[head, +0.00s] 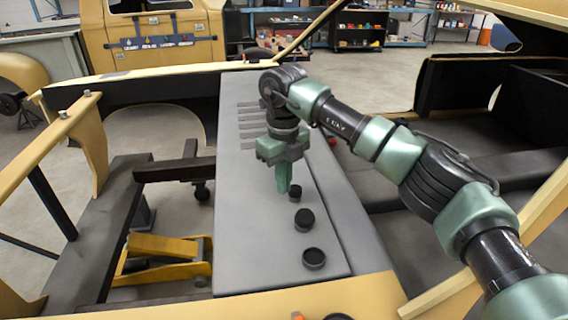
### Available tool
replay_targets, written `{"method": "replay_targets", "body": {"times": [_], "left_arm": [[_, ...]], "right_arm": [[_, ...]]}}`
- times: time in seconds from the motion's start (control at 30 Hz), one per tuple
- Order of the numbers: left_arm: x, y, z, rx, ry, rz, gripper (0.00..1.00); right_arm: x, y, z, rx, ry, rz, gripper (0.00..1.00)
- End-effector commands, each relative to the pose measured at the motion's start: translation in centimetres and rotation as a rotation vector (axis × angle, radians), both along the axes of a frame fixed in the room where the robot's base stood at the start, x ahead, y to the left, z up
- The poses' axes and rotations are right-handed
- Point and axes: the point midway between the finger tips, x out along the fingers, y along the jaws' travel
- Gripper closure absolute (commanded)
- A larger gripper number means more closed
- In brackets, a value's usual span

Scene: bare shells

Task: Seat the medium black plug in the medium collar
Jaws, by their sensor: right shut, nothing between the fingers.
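Three round black pieces stand in a row on a grey panel (262,262). The middle one (304,220) looks medium in size and stands tall. The nearest one (314,258) is the widest, with a rim around a dark top. The farthest one (295,191) is the smallest. I cannot tell plug from collar in any of them at this size. My right gripper (284,192) points down, shut and empty, just left of the smallest piece and beyond the medium one. My left gripper is out of view.
Yellow body-shell beams frame the panel. Several grey slats (252,125) lie at its far left edge. A red object (332,141) sits near its right edge. A round black object (338,317) and an orange one (297,316) show at the bottom edge. The panel's near left is clear.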

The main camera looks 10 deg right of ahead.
Motion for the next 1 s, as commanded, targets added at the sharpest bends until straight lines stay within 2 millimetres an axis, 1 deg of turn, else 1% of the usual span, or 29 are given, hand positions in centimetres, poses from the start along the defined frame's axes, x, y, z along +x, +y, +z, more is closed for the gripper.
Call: {"method": "replay_targets", "body": {"times": [0.03,0.17,0.4,0.5,0.63,0.9,1.0], "left_arm": [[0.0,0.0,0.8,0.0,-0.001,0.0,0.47],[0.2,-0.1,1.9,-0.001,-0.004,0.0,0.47],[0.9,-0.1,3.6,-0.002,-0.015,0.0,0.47],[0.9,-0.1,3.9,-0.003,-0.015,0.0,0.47],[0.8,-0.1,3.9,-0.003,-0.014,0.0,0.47],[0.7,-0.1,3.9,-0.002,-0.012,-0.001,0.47],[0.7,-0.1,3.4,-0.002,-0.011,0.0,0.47]], "right_arm": [[-0.1,0.0,-1.0,0.0,0.007,0.0,1.0],[-0.2,0.0,-3.7,0.0,0.007,0.0,1.0],[-2.5,-1.5,-3.6,-0.001,0.001,0.001,1.0],[-3.1,-1.9,-3.7,-0.001,0.001,0.001,1.0],[-3.5,-2.0,-3.8,0.0,0.0,0.001,1.0],[-3.5,-2.0,-3.9,0.0,0.0,0.0,1.0],[-3.6,-2.1,-4.0,-0.001,0.0,0.0,1.0]]}}
